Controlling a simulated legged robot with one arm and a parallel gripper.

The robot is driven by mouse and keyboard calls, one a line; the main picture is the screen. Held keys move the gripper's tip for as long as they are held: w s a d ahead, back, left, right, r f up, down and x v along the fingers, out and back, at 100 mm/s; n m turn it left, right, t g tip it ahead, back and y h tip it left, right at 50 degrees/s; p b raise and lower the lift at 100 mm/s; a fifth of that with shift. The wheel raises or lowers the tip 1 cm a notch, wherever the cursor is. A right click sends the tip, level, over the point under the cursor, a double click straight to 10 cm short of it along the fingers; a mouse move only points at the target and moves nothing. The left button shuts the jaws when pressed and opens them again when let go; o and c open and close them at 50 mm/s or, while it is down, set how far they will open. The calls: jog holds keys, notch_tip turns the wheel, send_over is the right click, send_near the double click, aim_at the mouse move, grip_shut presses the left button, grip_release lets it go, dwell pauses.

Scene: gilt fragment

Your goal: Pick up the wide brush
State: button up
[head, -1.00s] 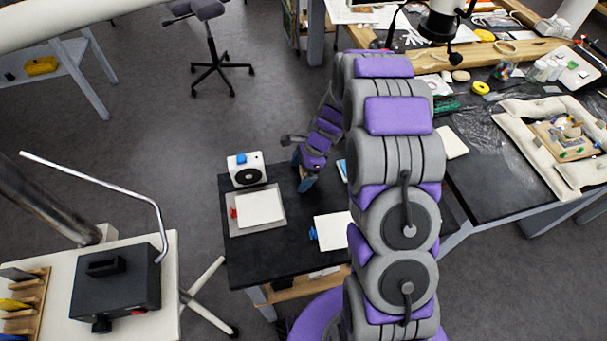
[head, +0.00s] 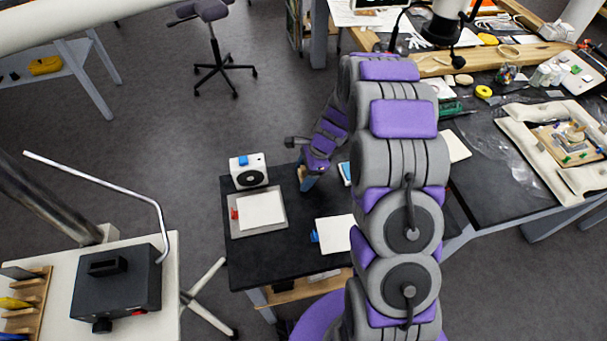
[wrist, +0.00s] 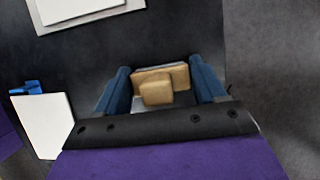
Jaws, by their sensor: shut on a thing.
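My gripper (head: 305,181) is low over the back right part of the small black table (head: 270,265). In the wrist view its two blue fingers (wrist: 160,74) are on either side of a tan, wood-coloured piece, the wide brush (wrist: 160,84), and are shut on it. A wider tan part lies across behind a smaller block-like part. Its bristles cannot be made out. In the head view only a small tan bit of the brush (head: 301,172) shows beside the fingers. Whether it touches the table cannot be told.
A white box with a black round front (head: 248,171) stands left of my gripper. A grey tray (head: 242,224) with a white sheet lies in front of it. A white pad (head: 334,233) with a blue clip lies nearer. The table's front middle is clear.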

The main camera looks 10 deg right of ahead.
jog(key=shift+d+r, duration=0.35)
jog(key=shift+r, duration=0.25)
notch_tip(320, 180, up, 2)
jog(key=shift+d+r+p, duration=0.15)
jog(key=shift+p, duration=0.55)
jog(key=s+d, duration=0.1)
jog(key=s, duration=0.4)
jog(key=s+d+r+p, duration=0.1)
jog(key=s+d, duration=0.1)
jog(key=s, duration=0.3)
jog(key=s+d+p, duration=0.1)
jog(key=s, duration=0.4)
jog(key=shift+s+d+r, duration=0.1)
jog(key=shift+d+r, duration=0.15)
jog(key=shift+d, duration=0.05)
jog(key=o, duration=0.5)
jog(key=c, duration=0.3)
